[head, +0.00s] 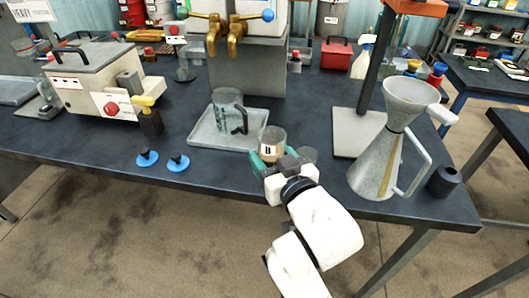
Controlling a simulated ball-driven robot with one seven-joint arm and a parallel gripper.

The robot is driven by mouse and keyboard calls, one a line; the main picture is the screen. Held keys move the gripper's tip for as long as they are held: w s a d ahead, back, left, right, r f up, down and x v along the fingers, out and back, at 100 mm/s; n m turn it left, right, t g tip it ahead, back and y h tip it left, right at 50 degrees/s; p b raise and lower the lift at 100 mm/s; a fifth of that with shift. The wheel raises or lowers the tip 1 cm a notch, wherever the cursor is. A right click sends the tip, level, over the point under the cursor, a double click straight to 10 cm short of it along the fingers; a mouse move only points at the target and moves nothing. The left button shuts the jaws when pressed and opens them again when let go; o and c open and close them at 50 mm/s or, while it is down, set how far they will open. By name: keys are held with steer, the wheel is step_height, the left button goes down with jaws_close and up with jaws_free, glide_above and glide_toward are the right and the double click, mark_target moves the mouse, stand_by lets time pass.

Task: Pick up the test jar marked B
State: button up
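The test jar marked B (271,138) is a small clear jar with brownish contents and a white label with a black B. It stands upright near the front edge of the dark table, just in front of the grey tray. My gripper (270,160) is right at the jar from the front edge side. One teal finger shows beside the jar's lower left. The other finger and the jar's base are mostly hidden by the gripper body, so I cannot tell whether the fingers touch the jar.
A grey tray (204,137) holds a glass jug (229,111) behind the jar. A metal funnel-topped can (375,165) stands further right. Two blue stoppers (178,163) lie left, with clear tabletop around them.

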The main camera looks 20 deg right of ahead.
steer(key=shift+s+d+r, duration=0.1)
steer(key=shift+s+r, duration=0.3)
steer(key=shift+s, duration=0.4)
steer(key=shift+s+r, duration=0.35)
steer(key=shift+s, duration=0.5)
steer(key=shift+s+d+r, duration=0.1)
steer(key=shift+s+r, duration=0.3)
steer(key=shift+s, duration=0.4)
